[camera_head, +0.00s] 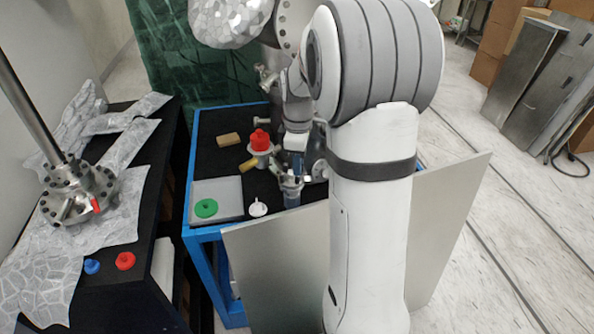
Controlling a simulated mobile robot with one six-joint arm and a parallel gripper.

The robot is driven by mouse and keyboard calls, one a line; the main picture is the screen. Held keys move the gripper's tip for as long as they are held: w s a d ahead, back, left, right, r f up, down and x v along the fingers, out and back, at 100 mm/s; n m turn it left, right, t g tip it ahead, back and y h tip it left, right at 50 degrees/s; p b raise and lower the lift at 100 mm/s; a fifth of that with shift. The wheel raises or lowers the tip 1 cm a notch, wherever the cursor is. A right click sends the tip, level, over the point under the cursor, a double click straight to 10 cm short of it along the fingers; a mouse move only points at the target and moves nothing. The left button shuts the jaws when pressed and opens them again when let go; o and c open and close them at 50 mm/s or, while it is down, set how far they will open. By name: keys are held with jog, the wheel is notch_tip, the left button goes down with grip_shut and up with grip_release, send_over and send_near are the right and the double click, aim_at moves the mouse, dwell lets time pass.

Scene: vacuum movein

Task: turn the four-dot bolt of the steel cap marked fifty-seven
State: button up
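A round steel flange (62,208) with bolt holes around its rim stands on the foil at the left, with a long steel tube rising from it. A small red piece (97,205) shows on its front side. Another steel flange (290,22) shows at the top, partly behind my arm. I cannot read any number or make out dots on either one. My gripper (291,185) is low over the blue-framed table, far right of the left flange. A bluish cylinder (292,199) is just below it. Whether the fingers hold it is too small to tell.
The blue-framed table (203,240) bears a red-topped part (260,140), a tan block (228,140), a green ring (206,208) and a white piece (258,208). Red (125,261) and blue (92,266) knobs lie on the left bench.

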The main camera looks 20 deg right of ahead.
aim_at(298, 179)
jog(key=shift+f, duration=1.8)
grip_shut()
